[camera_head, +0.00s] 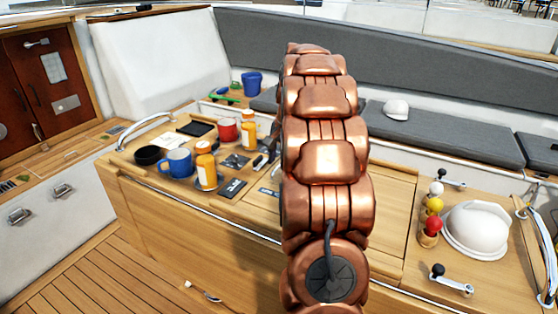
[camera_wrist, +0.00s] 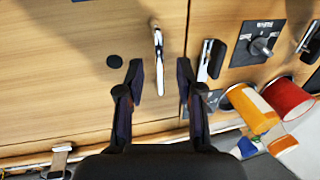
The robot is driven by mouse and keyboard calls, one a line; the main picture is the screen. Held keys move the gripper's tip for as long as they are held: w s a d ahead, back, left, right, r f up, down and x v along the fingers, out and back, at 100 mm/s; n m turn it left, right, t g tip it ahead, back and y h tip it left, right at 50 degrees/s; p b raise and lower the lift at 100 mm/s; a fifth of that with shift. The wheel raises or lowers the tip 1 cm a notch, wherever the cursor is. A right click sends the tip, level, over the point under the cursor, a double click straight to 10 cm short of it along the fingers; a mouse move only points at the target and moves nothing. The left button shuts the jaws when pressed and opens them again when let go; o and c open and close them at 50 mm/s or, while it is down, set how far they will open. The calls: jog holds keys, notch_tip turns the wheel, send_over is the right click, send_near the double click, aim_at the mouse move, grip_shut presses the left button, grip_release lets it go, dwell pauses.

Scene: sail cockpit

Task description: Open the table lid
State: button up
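The wooden table (camera_head: 180,225) stands across the middle of the head view. A bare wooden top panel (camera_head: 393,225) shows right of my arm. In the wrist view a wide wooden panel (camera_wrist: 60,60) fills the left; I cannot tell for sure whether it is the lid. A slim metal handle (camera_wrist: 158,50) stands near its right side. My gripper (camera_wrist: 159,78) is open, with a dark finger on each side of the handle's lower end and gaps visible on both sides. My arm hides the gripper in the head view.
A black handle (camera_wrist: 210,60) and a rotary switch (camera_wrist: 262,45) lie right of the gripper. A blue mug (camera_head: 176,162), orange bottles (camera_head: 206,165) and a red mug (camera_head: 227,130) stand on the table's left. A white helmet (camera_head: 476,230) sits at the right.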

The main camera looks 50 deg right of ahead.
jog(key=shift+w+a+f, duration=0.1)
jog(key=shift+f, duration=0.55)
jog(key=shift+c, duration=0.2)
grip_shut()
